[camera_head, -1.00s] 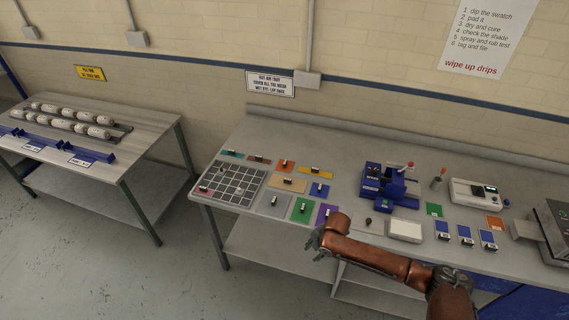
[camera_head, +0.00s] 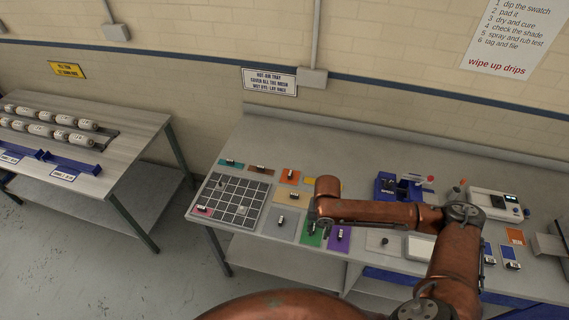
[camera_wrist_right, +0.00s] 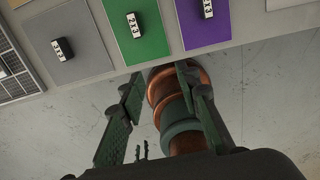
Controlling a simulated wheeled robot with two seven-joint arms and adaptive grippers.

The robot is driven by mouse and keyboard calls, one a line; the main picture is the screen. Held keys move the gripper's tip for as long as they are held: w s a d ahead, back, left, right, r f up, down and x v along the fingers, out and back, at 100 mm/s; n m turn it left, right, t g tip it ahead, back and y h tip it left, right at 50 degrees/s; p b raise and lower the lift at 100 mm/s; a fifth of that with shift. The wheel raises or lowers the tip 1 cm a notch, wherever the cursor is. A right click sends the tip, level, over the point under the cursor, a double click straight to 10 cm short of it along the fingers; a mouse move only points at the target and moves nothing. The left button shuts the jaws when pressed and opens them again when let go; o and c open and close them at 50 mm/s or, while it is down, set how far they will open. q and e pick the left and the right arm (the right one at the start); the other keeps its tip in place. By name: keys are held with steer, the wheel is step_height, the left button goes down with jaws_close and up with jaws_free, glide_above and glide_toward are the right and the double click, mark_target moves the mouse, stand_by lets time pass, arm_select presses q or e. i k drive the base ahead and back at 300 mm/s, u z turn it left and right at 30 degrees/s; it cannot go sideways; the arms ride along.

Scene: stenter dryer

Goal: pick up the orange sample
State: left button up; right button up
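The orange sample (camera_head: 291,175) is a small orange swatch with a black-and-white tag on it, lying in the back row of swatches on the bench. Another orange card (camera_head: 515,236) lies far to the right. My right gripper (camera_head: 316,224) is over the front swatches, by the green swatch (camera_head: 309,236), nearer the bench's front edge than the orange sample. In the right wrist view my right gripper (camera_wrist_right: 160,80) has its fingers apart with nothing between them that is held. The orange sample is out of that view. My left gripper is not visible.
A dark grid tray (camera_head: 236,200) lies left of the swatches. Purple (camera_head: 338,240) and grey (camera_head: 281,224) swatches lie near the front edge. A blue device (camera_head: 392,187) stands to the right, partly behind my arm. A second table (camera_head: 130,135) stands left across a gap.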

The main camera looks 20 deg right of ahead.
mark_target(290, 175)
steer(key=i, duration=1.2)
